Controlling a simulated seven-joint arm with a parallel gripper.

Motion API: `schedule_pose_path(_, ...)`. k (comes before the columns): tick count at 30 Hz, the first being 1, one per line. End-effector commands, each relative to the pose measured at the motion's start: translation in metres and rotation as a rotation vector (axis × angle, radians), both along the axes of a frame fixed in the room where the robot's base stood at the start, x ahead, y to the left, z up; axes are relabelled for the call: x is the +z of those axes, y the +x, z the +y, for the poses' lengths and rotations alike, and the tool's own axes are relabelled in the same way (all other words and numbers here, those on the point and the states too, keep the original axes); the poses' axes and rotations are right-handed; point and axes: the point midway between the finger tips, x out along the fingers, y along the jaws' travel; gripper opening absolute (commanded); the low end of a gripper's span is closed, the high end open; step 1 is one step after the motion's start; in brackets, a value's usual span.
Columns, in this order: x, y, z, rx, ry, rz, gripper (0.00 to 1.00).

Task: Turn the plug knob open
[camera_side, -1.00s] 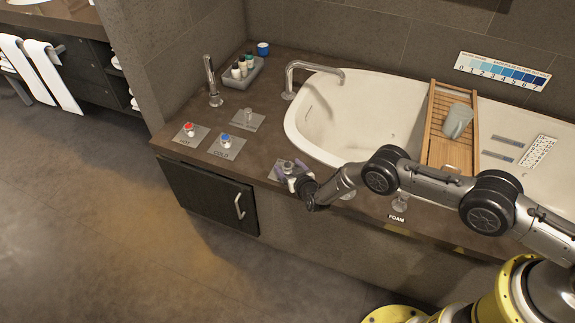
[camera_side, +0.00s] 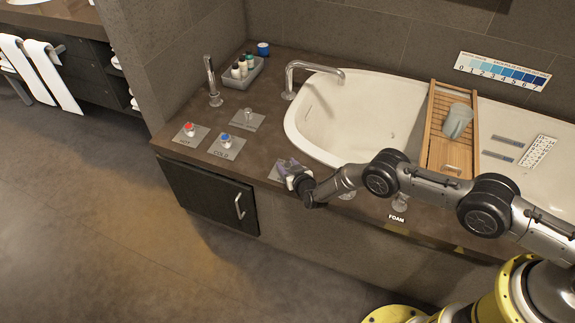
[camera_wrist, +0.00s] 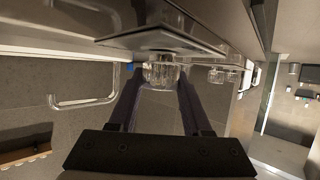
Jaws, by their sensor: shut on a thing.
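In the side view, the metal plate (camera_side: 279,172) of the plug knob lies on the brown ledge by the near left end of the bathtub. My gripper (camera_side: 287,168) is down over this plate, and its fingers hide the knob there. In the wrist view, a clear, ribbed knob (camera_wrist: 162,74) sits between the two dark fingers of my gripper (camera_wrist: 160,80), beneath its plate (camera_wrist: 165,40). The gripper is shut on the knob. The knob's turn angle is hard to read.
The red-topped hot knob (camera_side: 189,129), blue-topped cold knob (camera_side: 225,141) and another clear knob (camera_side: 248,116) stand left on the ledge. A bent spout (camera_side: 310,68) arches over the bathtub (camera_side: 345,105). A wooden caddy (camera_side: 432,125) spans the tub. A foam knob (camera_side: 400,203) stands right.

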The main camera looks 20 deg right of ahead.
Motion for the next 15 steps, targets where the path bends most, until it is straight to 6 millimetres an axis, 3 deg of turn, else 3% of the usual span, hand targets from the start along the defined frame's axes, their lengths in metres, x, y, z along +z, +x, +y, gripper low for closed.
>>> schedule_pose_path(15,0.0012,0.0016,0.0,-0.172,0.0,-0.008,0.0)
